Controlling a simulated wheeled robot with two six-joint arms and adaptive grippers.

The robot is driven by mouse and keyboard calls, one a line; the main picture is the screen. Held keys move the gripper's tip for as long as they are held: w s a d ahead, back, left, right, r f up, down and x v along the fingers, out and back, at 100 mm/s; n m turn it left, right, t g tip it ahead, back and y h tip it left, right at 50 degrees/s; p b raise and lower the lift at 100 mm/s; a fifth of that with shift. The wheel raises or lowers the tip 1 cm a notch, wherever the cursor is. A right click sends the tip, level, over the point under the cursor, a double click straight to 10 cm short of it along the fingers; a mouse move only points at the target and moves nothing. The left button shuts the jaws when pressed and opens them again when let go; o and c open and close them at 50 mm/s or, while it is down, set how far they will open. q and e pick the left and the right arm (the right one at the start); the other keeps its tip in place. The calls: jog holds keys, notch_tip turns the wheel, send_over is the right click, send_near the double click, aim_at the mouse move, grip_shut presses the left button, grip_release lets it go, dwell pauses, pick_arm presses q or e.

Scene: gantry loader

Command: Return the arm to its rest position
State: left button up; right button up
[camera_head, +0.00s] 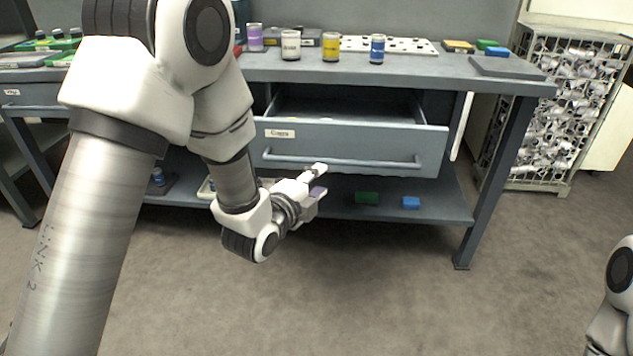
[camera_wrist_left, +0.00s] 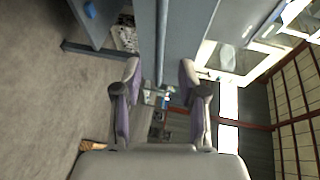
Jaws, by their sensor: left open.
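My left arm reaches in from the left in the head view. My left gripper (camera_head: 316,179) is in front of the pulled-out drawer (camera_head: 350,142), near its long bar handle (camera_head: 345,163). In the left wrist view my left gripper (camera_wrist_left: 161,84) is open, with its two fingers apart and nothing held between them. The handle bar (camera_wrist_left: 162,40) shows ahead of the gap between the fingers; I cannot tell whether they touch it. Part of my right arm (camera_head: 615,300) shows at the right edge of the head view; its gripper is out of view.
The workbench (camera_head: 420,72) carries several jars, including a yellow one (camera_head: 331,46), and a white perforated plate (camera_head: 420,46). A lower shelf (camera_head: 435,205) holds a green block (camera_head: 367,198) and a blue block (camera_head: 411,202). A wire cage (camera_head: 565,110) stands right. Floor in front is clear.

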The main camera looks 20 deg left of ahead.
pick_arm(q)
jog(key=s+f+g, duration=0.2)
jog(key=s+f, duration=0.1)
jog(key=f, duration=0.5)
jog(key=s+f+g, duration=0.1)
jog(key=s+f, duration=0.1)
jog(key=f, duration=0.5)
jog(key=s+a+f+n+g+y, duration=0.2)
jog(key=s+f+n+g, duration=0.7)
jog(key=s+f, duration=1.05)
jog(key=s+n+g, duration=0.4)
jog(key=s+n, duration=0.5)
jog(key=s, duration=0.1)
notch_tip(320, 180, up, 24)
jog(key=p, duration=2.4)
jog(key=shift+w+a+f+n, duration=0.2)
jog(key=shift+w+a+n, duration=0.2)
